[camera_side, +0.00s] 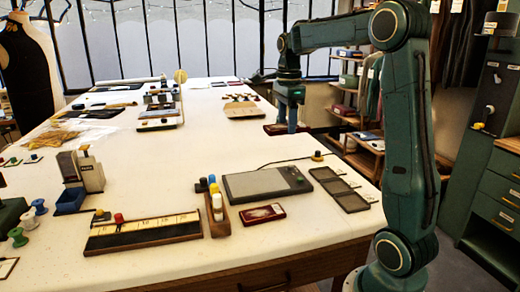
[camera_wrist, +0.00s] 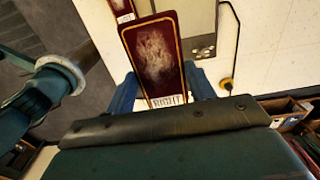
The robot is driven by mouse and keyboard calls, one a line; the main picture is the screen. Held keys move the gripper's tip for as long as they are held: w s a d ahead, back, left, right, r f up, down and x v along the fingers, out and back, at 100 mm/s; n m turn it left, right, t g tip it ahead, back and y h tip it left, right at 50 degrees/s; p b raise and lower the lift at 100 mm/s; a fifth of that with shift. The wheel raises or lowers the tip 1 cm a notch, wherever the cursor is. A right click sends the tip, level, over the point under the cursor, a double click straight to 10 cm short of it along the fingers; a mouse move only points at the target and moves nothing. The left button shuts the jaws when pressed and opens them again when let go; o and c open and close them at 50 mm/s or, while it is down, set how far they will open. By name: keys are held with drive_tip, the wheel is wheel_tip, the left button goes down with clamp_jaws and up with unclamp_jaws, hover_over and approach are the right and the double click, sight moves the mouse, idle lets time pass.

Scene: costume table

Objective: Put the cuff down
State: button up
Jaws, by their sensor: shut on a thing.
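The cuff (camera_wrist: 155,55) is a flat dark red panel with a gold border, a worn pale patch and a label reading RIGHT. In the wrist view its labelled end sits between the blue fingers of my gripper (camera_wrist: 162,95), which is shut on it. In the side view my gripper (camera_side: 289,122) points down by the table's right edge, with a dark red piece (camera_side: 278,130) at its fingertips. A second dark red piece (camera_side: 258,215) lies on the table in front of the grey device; its labelled end (camera_wrist: 123,10) shows at the top of the wrist view.
The grey device (camera_side: 262,185) has a cable leading to a yellow-based knob (camera_side: 317,156). A dark three-part tray (camera_side: 340,188) lies right of it, near the table edge. A wooden holder (camera_side: 217,215) with bottles stands left. The white table (camera_side: 210,140) is bare behind the device.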

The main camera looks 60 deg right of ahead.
hover_over(257, 182)
drive_tip(key=shift+w+r, duration=0.1)
drive_tip(key=shift+r, duration=0.25)
wheel_tip(257, 182, down, 20)
idle(1.2)
drive_tip(key=shift+f, duration=0.1)
drive_tip(key=o, duration=1.1)
drive_tip(key=shift+c, duration=0.2)
